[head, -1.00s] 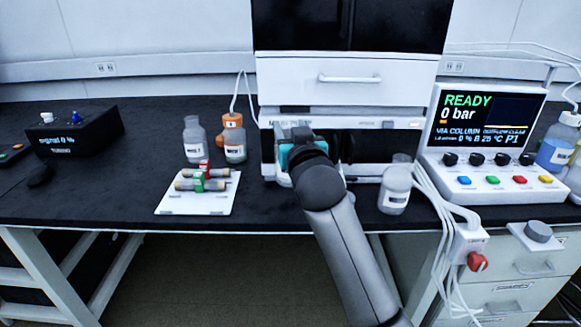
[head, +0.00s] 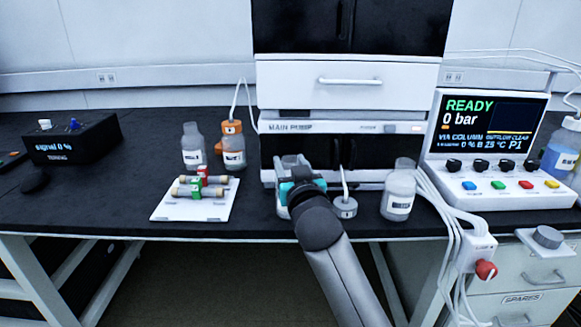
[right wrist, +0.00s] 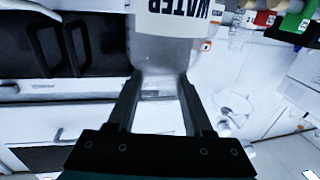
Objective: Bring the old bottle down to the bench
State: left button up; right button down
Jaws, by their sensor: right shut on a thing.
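My right gripper (head: 298,188) is low in front of the pump stack, near the front of the bench (head: 90,205). It is shut on a clear bottle (head: 289,164), partly hidden by the gripper in the head view. In the right wrist view the bottle (right wrist: 163,55) sits between the two fingers (right wrist: 158,95), and its white label reads WATER. I cannot tell whether its base touches the bench. A grey cap with a white tube (head: 345,207) is just right of the gripper. My left gripper is not in view.
A capless-looking clear bottle (head: 398,195) stands right of the cap. A white tray with columns (head: 170,214), a clear bottle (head: 193,152) and an orange-capped bottle (head: 232,152) are to the left. The control console (head: 490,165) stands at the right. Bench between tray and gripper is clear.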

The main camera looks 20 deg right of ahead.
jog(key=c, duration=0.8)
grip_release()
jog(key=shift+f, duration=0.15)
jog(key=o, duration=0.5)
